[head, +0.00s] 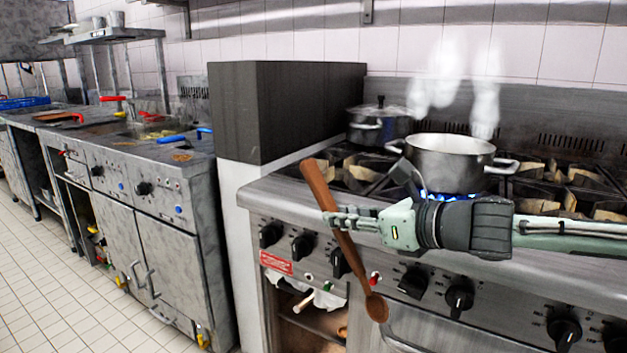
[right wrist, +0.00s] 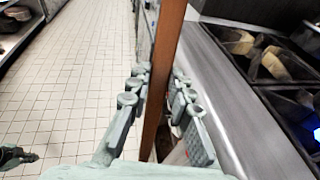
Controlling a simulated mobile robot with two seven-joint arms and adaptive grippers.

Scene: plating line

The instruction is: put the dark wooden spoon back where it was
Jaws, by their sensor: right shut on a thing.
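The dark wooden spoon (head: 349,250) is in my right gripper (head: 338,220), in front of the stove. It hangs tilted, with the bowl end low at the right and the handle's flat end up at the left. My right gripper is shut on the handle. In the right wrist view the handle (right wrist: 164,75) runs between the fingers of the gripper (right wrist: 159,85). The spoon is in the air before the stove's front edge and knobs. My left gripper does not show in the head view.
A steaming pot (head: 450,165) stands over a lit blue flame on the stove (head: 290,205). A lidded pot (head: 378,122) stands behind it to the left. A dark-topped block (head: 285,110) separates the stove from the left counter. The tiled floor (head: 60,290) at left is clear.

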